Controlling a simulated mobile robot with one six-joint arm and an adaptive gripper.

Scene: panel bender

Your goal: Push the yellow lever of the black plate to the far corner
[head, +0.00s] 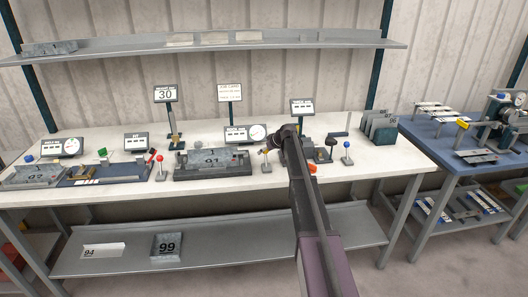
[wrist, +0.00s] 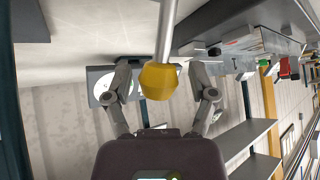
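The yellow lever shows in the wrist view as a faceted yellow knob (wrist: 158,80) on a thin silver rod. In the head view its small knob (head: 265,152) stands just left of my gripper, right of the black plate (head: 205,174) that carries a grey tray marked 01. My gripper (wrist: 160,75) is open, with one finger on each side of the knob; contact cannot be told. In the head view my gripper (head: 281,137) is dark and its fingers are hard to make out. My arm hides part of the bench right of the lever.
A display with a dial (head: 245,134) stands behind the lever. Red (head: 159,158), blue (head: 347,146) and green (head: 102,152) knobbed levers stand along the white bench (head: 395,160). A grey shelf (head: 200,47) runs above. Upright grey plates (head: 380,127) stand at the right.

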